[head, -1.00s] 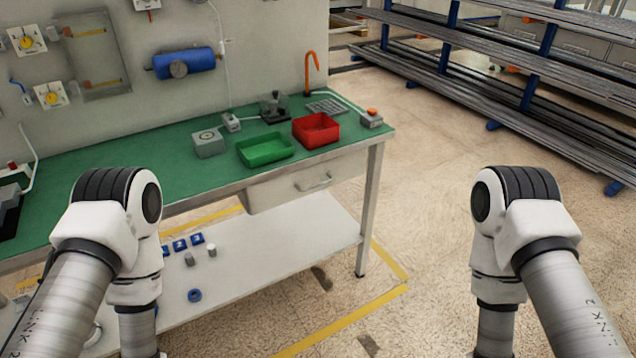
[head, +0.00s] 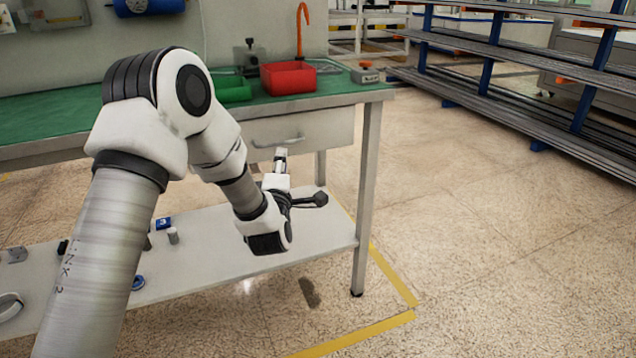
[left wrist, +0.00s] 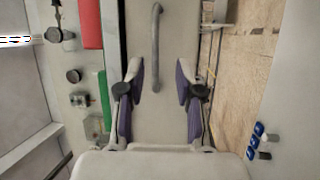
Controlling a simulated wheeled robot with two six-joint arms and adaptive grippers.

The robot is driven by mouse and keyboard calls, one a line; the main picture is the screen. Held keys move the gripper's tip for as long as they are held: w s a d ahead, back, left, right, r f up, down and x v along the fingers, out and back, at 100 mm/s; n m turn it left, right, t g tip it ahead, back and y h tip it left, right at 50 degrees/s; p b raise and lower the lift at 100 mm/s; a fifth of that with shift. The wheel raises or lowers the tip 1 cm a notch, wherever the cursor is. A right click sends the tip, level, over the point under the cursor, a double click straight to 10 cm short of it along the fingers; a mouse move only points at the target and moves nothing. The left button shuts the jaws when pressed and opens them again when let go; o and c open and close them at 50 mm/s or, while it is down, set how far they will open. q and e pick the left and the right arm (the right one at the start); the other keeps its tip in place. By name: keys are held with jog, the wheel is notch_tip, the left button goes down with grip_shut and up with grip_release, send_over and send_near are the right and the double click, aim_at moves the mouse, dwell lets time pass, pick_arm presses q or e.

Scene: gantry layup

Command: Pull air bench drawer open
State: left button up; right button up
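The air bench drawer (head: 325,133) sits under the green bench top at its right end and looks shut. Its grey bar handle (head: 279,140) is on the front. In the left wrist view the handle (left wrist: 156,48) lies ahead of the fingers, between their lines and apart from them. My left gripper (head: 281,158) points at the drawer front from just below the handle in the head view. In the left wrist view its two purple-padded fingers (left wrist: 160,76) are spread with nothing between them. My right gripper is in neither view.
A red bin (head: 288,78), a green bin (head: 232,90) and a grey box with an orange button (head: 366,75) stand on the bench. A lower shelf (head: 310,235) and a front leg (head: 368,200) are close to my arm. Floor is clear to the right.

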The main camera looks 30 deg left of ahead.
aim_at(282, 144)
pick_arm(q)
jog(key=x, duration=0.5)
jog(key=b+x, duration=0.1)
jog(key=x, duration=0.2)
jog(key=shift+s+a+r, duration=0.1)
jog(key=shift+s+r, duration=0.05)
jog(key=shift+r, duration=0.15)
grip_shut()
